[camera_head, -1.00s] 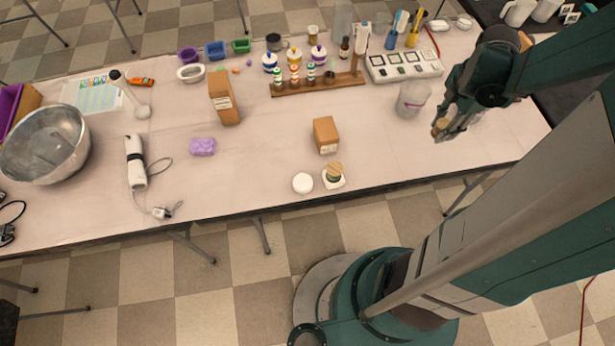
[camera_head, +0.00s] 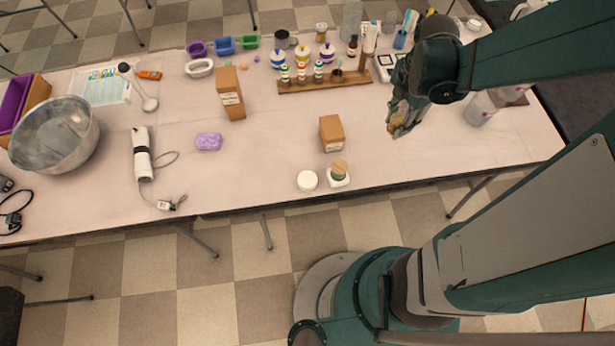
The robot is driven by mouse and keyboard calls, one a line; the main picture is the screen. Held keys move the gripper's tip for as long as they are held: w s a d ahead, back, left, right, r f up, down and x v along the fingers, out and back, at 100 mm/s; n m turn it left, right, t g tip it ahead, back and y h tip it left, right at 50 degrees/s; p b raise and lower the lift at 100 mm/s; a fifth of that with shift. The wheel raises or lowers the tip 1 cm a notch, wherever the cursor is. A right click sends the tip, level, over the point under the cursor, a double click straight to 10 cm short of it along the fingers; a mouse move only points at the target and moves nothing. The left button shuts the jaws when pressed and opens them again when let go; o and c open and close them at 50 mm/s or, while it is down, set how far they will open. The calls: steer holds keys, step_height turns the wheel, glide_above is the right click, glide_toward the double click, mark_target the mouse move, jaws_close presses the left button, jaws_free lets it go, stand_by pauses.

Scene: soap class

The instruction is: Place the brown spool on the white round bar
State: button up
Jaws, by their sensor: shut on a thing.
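The white round bar (camera_head: 307,180) lies flat near the front edge of the table. Nothing rests on it. My gripper (camera_head: 397,127) is to the right of it and farther back, raised above the table. It is shut on a small tan-brown thing, which appears to be the brown spool (camera_head: 400,118); the fingers hide part of it. Just right of the round bar, a white squarish bar (camera_head: 341,182) carries a brown and green round piece (camera_head: 339,168).
A brown box (camera_head: 332,134) stands behind the bars, left of my gripper. A purple bar (camera_head: 208,141) and a taller brown box (camera_head: 230,92) are farther left. A clear container (camera_head: 480,108) stands at the right. A bottle rack (camera_head: 325,83) is at the back.

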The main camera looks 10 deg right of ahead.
steer(key=s+a+n, duration=0.1)
steer(key=a+n, duration=0.2)
steer(key=a, duration=1)
steer(key=r+n, duration=0.2)
steer(key=n, duration=0.2)
glide_above(307, 179)
steer(key=shift+d+f+p, duration=0.1)
steer(key=shift+f+p, duration=0.1)
steer(key=shift+p, duration=0.15)
steer(key=shift+f, duration=0.15)
steer(key=shift+f+b, duration=1.05)
steer(key=shift+f, duration=1.75)
steer(key=shift+f+b, duration=0.8)
steer(key=shift+f, duration=1.3)
steer(key=shift+f, duration=0.2)
